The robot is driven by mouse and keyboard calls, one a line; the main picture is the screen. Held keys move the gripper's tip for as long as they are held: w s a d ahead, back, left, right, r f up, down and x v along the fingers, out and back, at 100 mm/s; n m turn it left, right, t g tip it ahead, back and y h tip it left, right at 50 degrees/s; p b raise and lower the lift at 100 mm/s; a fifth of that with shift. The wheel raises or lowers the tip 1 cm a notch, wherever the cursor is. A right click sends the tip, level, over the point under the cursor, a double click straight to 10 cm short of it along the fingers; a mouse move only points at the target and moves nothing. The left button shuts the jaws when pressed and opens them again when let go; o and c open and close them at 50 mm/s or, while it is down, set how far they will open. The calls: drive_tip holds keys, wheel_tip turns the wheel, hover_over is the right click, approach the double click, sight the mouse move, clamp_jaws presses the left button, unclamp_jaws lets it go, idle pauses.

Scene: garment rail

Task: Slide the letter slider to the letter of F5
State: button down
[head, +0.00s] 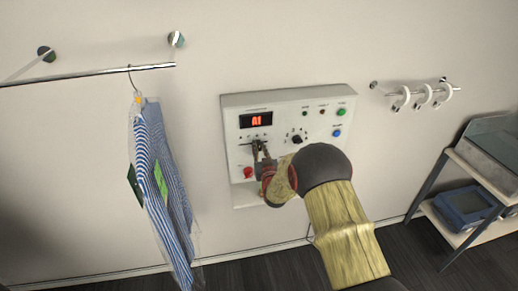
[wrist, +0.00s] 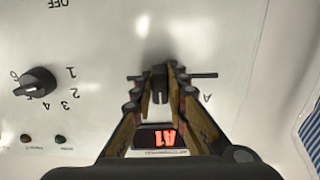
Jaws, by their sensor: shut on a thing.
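A white control box (head: 290,100) is on the wall, with a display (head: 256,120) reading A1 in red. The display shows upside down in the wrist view (wrist: 155,137). Below it runs a horizontal slider slot (wrist: 205,75), with an A printed near its right end in the wrist view. My gripper (head: 258,150) is at this slot, its fingers shut on the dark slider knob (wrist: 159,82). The fingers hide part of the slot and most letters. A black number dial (head: 296,139) stands to the right; in the wrist view the dial (wrist: 36,84) is at left.
A red button (head: 248,172) is low on the box, close to my gripper. Green (head: 341,112) and blue (head: 337,133) buttons are at its right. A striped garment (head: 162,180) hangs left. A hook rail (head: 425,92) and shelf (head: 475,170) are at right.

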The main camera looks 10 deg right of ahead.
sight(266, 142)
drive_tip(key=shift+d, duration=0.1)
drive_tip(key=d+b, duration=0.2)
drive_tip(key=d, duration=0.1)
drive_tip(key=shift+d, duration=0.35)
drive_tip(key=c, duration=1.8)
unclamp_jaws()
drive_tip(key=shift+d, duration=0.15)
drive_tip(key=shift+o, duration=0.2)
